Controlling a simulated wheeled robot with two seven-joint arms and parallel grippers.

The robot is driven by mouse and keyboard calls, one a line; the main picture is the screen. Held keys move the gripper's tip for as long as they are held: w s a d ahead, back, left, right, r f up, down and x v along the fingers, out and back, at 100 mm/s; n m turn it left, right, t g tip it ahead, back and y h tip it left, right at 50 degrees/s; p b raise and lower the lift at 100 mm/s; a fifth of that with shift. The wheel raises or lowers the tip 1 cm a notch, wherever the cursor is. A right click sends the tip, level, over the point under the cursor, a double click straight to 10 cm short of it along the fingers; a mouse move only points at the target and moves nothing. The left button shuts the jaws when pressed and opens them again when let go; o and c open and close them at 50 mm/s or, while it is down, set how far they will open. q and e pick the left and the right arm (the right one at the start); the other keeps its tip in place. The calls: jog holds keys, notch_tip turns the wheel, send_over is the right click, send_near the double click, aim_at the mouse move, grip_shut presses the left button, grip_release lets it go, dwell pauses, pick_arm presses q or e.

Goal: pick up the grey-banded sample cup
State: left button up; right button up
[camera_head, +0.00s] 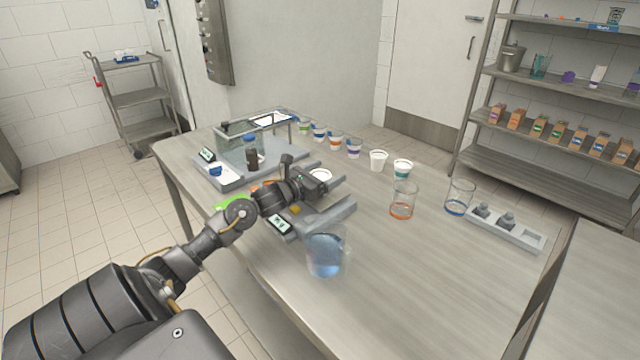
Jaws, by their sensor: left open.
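A white sample cup (378,160) stands upright in the row along the far side of the table; its band is too faint for me to be sure that it is grey. Another white-rimmed cup (320,174) is at my left gripper (318,181), partly hidden behind it, and its band does not show. The left gripper is open, with its fingers close to this cup; I cannot tell whether they touch it. My right gripper is not in view.
Cups with green, blue, orange, purple and teal (402,168) bands line the far edge. A clear beaker with blue liquid (326,256) stands in front of the gripper. Orange-banded (403,200) and blue-banded (459,197) beakers stand right. The table's right front is clear.

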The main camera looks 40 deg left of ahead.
aim_at(325, 172)
pick_arm(q)
jog(key=c, duration=1.2)
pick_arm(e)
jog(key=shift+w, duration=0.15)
pick_arm(q)
jog(key=shift+r+p, duration=0.3)
jog(key=shift+r, duration=0.35)
notch_tip(325, 172, up, 3)
jog(key=shift+f+p, duration=0.2)
jog(key=shift+p, duration=0.4)
jog(key=s+d+r+p, duration=0.1)
jog(key=s+r+p, duration=0.1)
jog(key=s+r, duration=0.1)
jog(key=s+d+r+p, duration=0.2)
jog(key=s+r, duration=0.1)
jog(key=s, duration=0.2)
jog(key=s+d+r+p, duration=0.2)
jog(key=s+r, duration=0.1)
jog(key=s, duration=0.2)
jog(key=shift+r+p, duration=0.1)
jog(key=shift+p, duration=0.3)
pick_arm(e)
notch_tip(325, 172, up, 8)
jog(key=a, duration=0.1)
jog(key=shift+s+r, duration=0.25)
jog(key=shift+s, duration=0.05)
